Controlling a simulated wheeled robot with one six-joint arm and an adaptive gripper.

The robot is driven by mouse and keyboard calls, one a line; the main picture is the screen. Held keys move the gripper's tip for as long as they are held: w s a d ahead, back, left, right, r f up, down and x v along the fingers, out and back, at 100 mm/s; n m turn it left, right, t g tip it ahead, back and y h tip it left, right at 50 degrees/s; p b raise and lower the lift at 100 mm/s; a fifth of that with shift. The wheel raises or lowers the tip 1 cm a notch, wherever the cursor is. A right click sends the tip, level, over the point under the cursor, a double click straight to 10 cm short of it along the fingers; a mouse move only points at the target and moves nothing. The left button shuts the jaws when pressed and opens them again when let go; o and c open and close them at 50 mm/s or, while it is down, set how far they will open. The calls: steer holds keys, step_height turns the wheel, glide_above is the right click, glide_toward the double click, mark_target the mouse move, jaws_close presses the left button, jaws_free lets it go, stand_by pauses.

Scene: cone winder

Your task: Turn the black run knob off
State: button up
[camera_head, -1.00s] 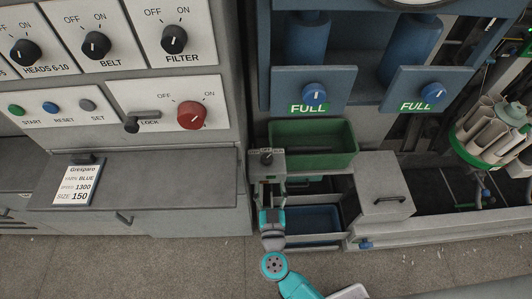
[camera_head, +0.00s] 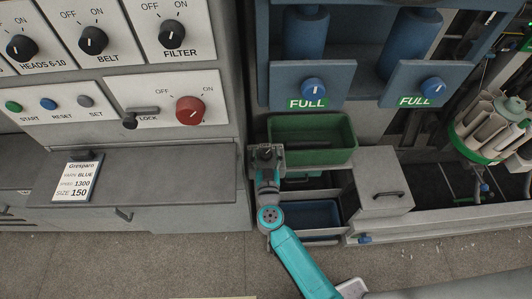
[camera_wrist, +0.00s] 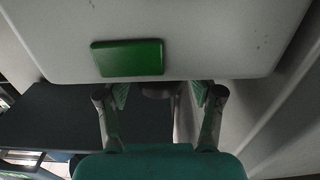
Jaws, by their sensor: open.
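The black run knob (camera_head: 267,152) sits on a small grey box at the front left of the green bin. Its pointer is too small to read. My gripper (camera_wrist: 158,94) is open. In the head view it is right at the knob's box, reaching in from the front. In the wrist view its two fingers stand apart, left and right, below a grey panel (camera_wrist: 215,40) with a green plate (camera_wrist: 128,58). A dark rounded part shows between the fingertips, partly hidden by the panel edge; I cannot tell whether it is the knob or whether the fingers touch it.
The green bin (camera_head: 318,157) is just behind. A blue bin (camera_head: 310,214) and a grey lidded box with a handle (camera_head: 377,185) stand to the right. A grey cabinet with a shelf (camera_head: 150,170) is to the left.

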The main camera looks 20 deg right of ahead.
steer(key=c, duration=1.1)
steer(key=shift+d+n+y, duration=0.1)
steer(key=shift+n+y, duration=0.2)
steer(key=shift+y, duration=0.2)
steer(key=n+y, duration=0.2)
steer(key=y, duration=0.1)
steer(key=n+y, duration=0.2)
steer(key=y, duration=0.1)
steer(key=shift+d+t, duration=0.1)
steer(key=shift+t, duration=0.3)
steer(key=shift+w+r+n+g+y, duration=0.1)
steer(key=shift+n+g+y, duration=0.3)
steer(key=shift+n+y, duration=0.85)
steer(key=shift+n+g+y, duration=0.4)
steer(key=shift+n+y, duration=0.25)
steer(key=shift+y, duration=1.1)
steer(key=shift+n+y, duration=0.3)
steer(key=shift+y, duration=0.1)
